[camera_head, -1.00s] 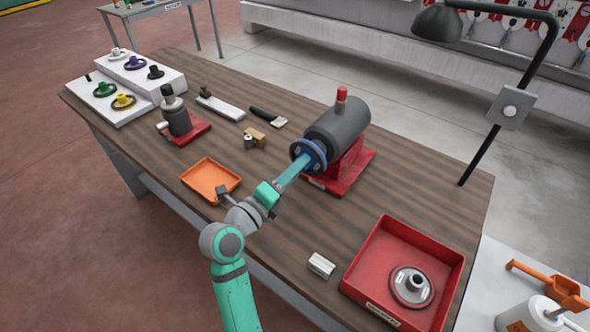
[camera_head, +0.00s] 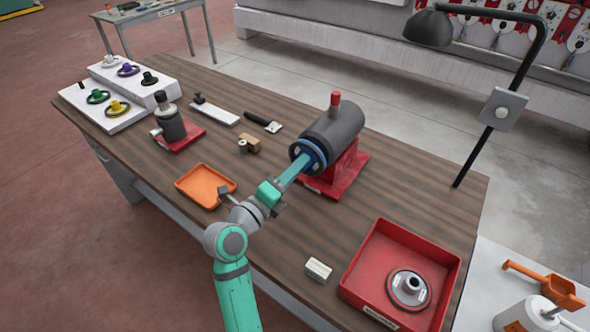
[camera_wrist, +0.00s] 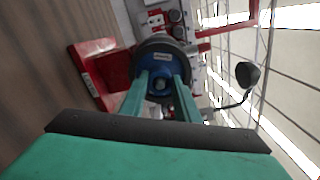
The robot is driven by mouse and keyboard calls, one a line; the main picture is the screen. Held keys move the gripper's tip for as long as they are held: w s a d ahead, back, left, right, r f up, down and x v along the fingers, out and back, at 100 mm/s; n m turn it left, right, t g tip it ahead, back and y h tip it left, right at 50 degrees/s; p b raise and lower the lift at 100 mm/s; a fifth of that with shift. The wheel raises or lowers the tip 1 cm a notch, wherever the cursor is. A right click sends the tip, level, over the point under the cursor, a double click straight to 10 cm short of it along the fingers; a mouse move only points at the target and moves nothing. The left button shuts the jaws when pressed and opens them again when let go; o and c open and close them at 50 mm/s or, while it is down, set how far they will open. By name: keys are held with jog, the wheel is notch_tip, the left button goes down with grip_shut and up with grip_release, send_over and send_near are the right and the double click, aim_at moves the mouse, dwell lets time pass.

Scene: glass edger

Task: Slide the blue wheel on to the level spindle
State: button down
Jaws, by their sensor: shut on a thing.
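The blue wheel (camera_head: 311,153) is upright at the near end of the grey motor (camera_head: 336,127), which stands on a red base (camera_head: 345,172). My gripper (camera_head: 300,168) is shut on the wheel's hub, reaching in from the front left. In the wrist view the blue wheel (camera_wrist: 163,72) faces me between my two fingers, with the dark motor housing right behind it. The level spindle is hidden behind the wheel, so I cannot tell how far the wheel sits on it.
A red tray (camera_head: 365,262) with a grey wheel (camera_head: 408,288) is at front right. An orange tray (camera_head: 205,186) lies left of my arm. A second machine (camera_head: 171,124) stands further left. A black lamp (camera_head: 497,112) rises at right. Bare wood lies right of the motor.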

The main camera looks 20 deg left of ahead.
jog(key=shift+w+d, duration=0.2)
jog(key=shift+w, duration=0.3)
jog(key=c, duration=1.3)
grip_release()
jog(key=shift+o, duration=0.2)
jog(key=v, duration=1.1)
